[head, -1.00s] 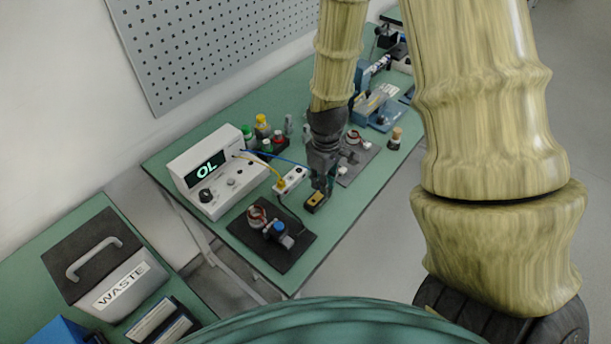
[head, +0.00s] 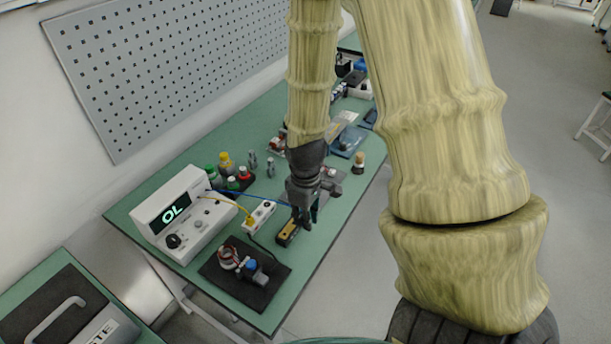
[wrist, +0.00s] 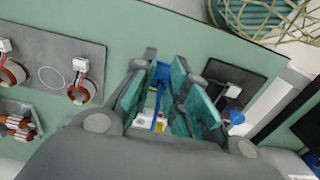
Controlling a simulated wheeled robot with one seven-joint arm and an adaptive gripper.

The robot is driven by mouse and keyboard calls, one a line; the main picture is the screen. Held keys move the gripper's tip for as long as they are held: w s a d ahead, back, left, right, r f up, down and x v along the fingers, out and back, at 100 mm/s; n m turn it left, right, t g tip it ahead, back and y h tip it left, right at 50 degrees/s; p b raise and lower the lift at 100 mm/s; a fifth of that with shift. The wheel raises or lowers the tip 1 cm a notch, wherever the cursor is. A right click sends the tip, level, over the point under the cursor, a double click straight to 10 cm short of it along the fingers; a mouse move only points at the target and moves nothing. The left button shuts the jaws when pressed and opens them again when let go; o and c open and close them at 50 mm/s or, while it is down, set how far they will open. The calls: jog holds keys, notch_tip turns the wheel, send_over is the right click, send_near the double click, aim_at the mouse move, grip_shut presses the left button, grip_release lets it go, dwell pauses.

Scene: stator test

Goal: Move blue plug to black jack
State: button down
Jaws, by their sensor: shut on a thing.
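My gripper (head: 300,220) points down over the green bench, just right of a small white jack box (head: 260,214). In the wrist view, my gripper (wrist: 163,98) is shut on the blue plug (wrist: 160,74), which sits between the teal fingers. Its blue cable (head: 232,194) runs back to the white meter. The jack box also shows below the fingers in the wrist view (wrist: 145,122). A yellow plug (head: 249,220) stands in it. The plug's tip and the black jack are too small or hidden to make out.
The white meter (head: 182,215) reads "OL". A dark mat (head: 228,284) holds a stator and a small blue-topped part in front. A yellow-and-black block (head: 287,232) lies close below my gripper. Bottles (head: 226,163) stand behind. Bare bench lies right of the block.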

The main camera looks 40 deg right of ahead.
jog(key=shift+r, duration=0.45)
jog(key=shift+w, duration=0.1)
jog(key=w+a+p, duration=0.1)
jog(key=w+p, duration=0.2)
jog(key=w, duration=1.3)
jog(key=shift+w+a, duration=0.15)
jog(key=shift+a, duration=0.1)
jog(key=shift+f, duration=0.2)
jog(key=shift+f+b, duration=0.6)
jog(key=shift+f, duration=1.35)
jog(key=shift+f, duration=1.2)
dwell(0.7)
